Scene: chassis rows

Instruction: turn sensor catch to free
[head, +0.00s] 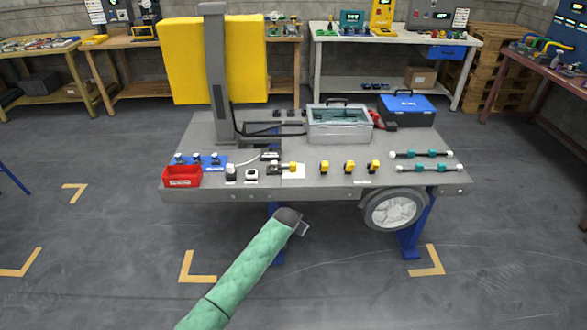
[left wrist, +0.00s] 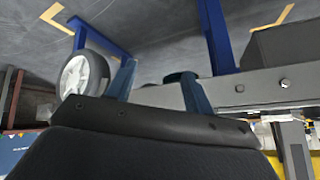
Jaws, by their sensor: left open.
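My left gripper (head: 302,229) is in front of and below the front edge of the grey chassis cart (head: 330,192), apart from it. In the left wrist view its two fingers (left wrist: 158,88) are spread with nothing seen held. On the cart's front deck, a small dark part with a yellow piece (head: 290,167) sits at a white card, and a black-and-white part with a cable (head: 270,156) lies behind it. Two small white-and-black units (head: 251,174) stand to the left. I cannot tell which of these carries the sensor catch or how it is turned. My right gripper is not in view.
A red bin (head: 182,181) sits at the cart's front left corner. Three yellow parts (head: 349,166) and teal rods (head: 430,168) lie to the right. A grey post (head: 216,80) with yellow panels rises behind. A wheel (head: 393,210) hangs at the front right.

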